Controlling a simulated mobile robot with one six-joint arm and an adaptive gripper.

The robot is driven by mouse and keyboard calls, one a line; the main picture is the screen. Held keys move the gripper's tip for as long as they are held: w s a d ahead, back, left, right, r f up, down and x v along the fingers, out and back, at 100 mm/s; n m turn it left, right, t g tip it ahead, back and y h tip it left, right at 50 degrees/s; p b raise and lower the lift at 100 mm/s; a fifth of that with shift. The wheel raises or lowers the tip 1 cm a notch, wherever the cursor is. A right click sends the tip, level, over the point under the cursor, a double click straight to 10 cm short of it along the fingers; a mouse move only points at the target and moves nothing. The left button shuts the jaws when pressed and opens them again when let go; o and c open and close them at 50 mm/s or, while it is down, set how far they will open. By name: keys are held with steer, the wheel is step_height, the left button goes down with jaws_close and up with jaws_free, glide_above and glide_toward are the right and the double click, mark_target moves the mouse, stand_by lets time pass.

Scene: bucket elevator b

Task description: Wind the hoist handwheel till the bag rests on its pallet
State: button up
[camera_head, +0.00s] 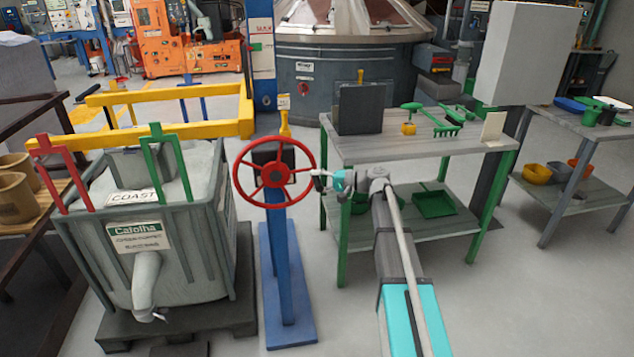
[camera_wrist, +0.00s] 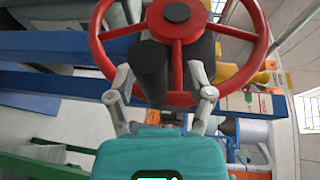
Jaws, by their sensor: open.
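The red handwheel (camera_head: 273,174) stands upright on a blue post (camera_head: 281,255), and its hub and spokes fill the upper wrist view (camera_wrist: 177,20). My gripper (camera_head: 318,180) is at the right side of its rim. In the wrist view my gripper (camera_wrist: 162,80) has its fingers spread, with part of the rim and a spoke between them; I cannot tell whether they touch. The grey-white bag (camera_head: 150,240), labelled Catolha, hangs by red and green straps under a yellow frame (camera_head: 180,134). It is just above or on the dark pallet (camera_head: 180,325); any gap is unclear.
A green-legged workbench (camera_head: 420,150) with tools and a dark box stands right of the wheel, close behind my arm. A second bench (camera_head: 585,125) is farther right. A brown shelf with pots (camera_head: 20,190) is at the left. The floor at front right is clear.

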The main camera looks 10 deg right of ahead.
steer(key=shift+c, duration=0.3)
steer(key=shift+w, duration=0.1)
jaws_close()
steer(key=shift+a+f+b, duration=0.1)
steer(key=shift+a+b, duration=0.1)
steer(key=shift+b, duration=0.15)
